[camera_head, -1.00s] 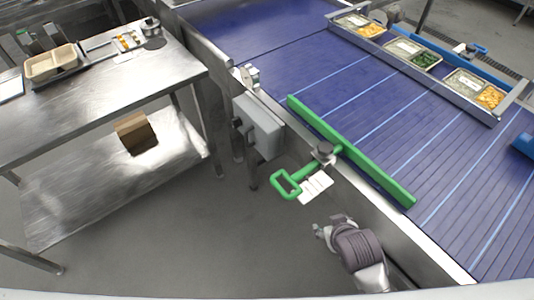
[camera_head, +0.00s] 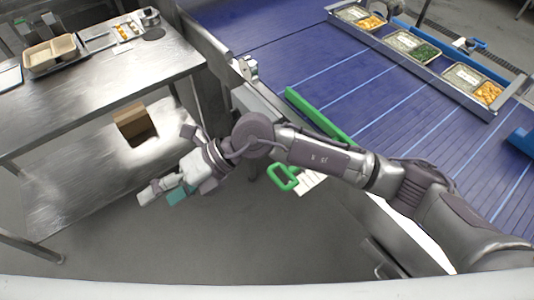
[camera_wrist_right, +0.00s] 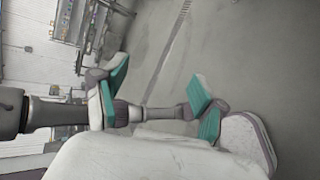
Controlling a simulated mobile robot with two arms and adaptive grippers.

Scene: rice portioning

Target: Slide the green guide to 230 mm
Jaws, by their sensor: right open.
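The green guide (camera_head: 303,104) lies as a long bar along the near edge of the blue conveyor. Its green loop handle (camera_head: 284,177) hangs out over the near side, with a white scale card (camera_head: 312,184) beside it. My left gripper is not in view.
The blue conveyor (camera_head: 255,27) carries a rail with several food trays (camera_head: 408,44) at the far side. A steel table (camera_head: 90,95) with a tray (camera_head: 50,55) stands at the left, a brown box (camera_head: 134,121) on its lower shelf. Open floor lies between.

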